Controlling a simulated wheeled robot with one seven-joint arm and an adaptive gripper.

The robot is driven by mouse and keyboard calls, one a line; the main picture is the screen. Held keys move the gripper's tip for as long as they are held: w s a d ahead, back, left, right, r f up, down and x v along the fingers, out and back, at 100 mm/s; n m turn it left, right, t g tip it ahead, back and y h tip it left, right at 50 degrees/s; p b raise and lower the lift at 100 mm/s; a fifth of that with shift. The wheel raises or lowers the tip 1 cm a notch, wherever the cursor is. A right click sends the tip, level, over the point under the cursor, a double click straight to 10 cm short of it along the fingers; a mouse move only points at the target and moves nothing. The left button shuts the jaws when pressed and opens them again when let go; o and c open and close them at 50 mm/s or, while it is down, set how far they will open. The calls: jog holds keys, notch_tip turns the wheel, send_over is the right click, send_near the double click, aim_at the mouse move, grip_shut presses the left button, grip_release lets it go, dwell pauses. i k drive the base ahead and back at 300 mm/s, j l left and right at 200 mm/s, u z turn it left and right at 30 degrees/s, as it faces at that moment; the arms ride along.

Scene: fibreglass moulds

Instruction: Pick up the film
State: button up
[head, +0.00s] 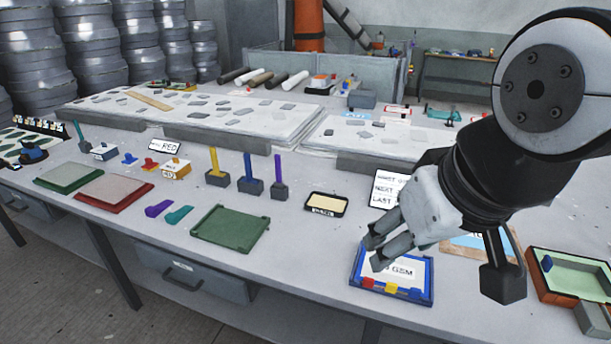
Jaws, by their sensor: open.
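A white sheet with dark lettering that seems to read "GEM" (414,272) lies in a blue frame (392,293) near the front edge of the table. It looks like the film, but I cannot be sure. My gripper (376,251) is open, with its two fingers apart and pointing down and left over the upper left part of the frame. The fingers hide part of the sheet and its lettering. I see nothing between the fingers, and I cannot tell whether they touch the sheet. Red, yellow and blue pieces sit along the frame's front side.
A green tray (581,275) stands at the right, and a small dark-rimmed tray (326,204) lies left of my gripper. A green frame (230,230) and upright handled tools (250,177) stand further left. A lettered card (386,189) stands behind my gripper.

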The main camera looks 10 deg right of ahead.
aim_at(474, 239)
jog(key=z, duration=1.25)
